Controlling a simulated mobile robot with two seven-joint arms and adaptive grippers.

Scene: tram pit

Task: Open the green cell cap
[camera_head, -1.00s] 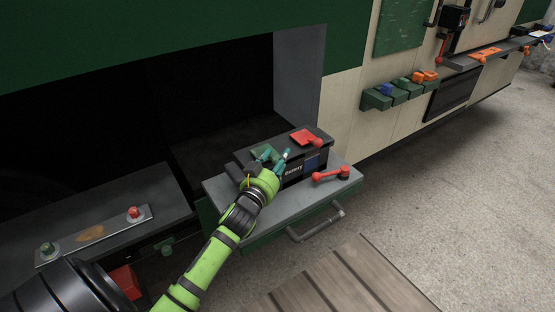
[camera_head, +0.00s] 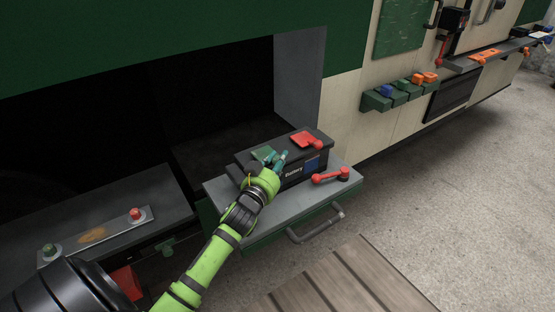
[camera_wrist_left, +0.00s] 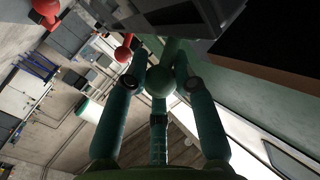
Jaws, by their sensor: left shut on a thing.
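The black battery (camera_head: 297,174) sits on a grey pull-out tray (camera_head: 240,216). The green cell cap (camera_head: 262,153) is on the battery's left end, partly hidden by my left gripper (camera_head: 277,158). The cap looks flat on the battery top. In the left wrist view, my teal fingers (camera_wrist_left: 160,90) are closed around a green ball-ended handle (camera_wrist_left: 171,48). A red cell cap (camera_head: 303,138) with a red knob lies on the battery's right end. My right gripper is out of view.
A red lever (camera_head: 331,176) lies on the tray right of the battery. The tray has a grey front handle (camera_head: 316,226). A metal bar (camera_head: 95,236) with green and red terminals lies at left. A wooden slatted surface (camera_head: 335,285) is in front.

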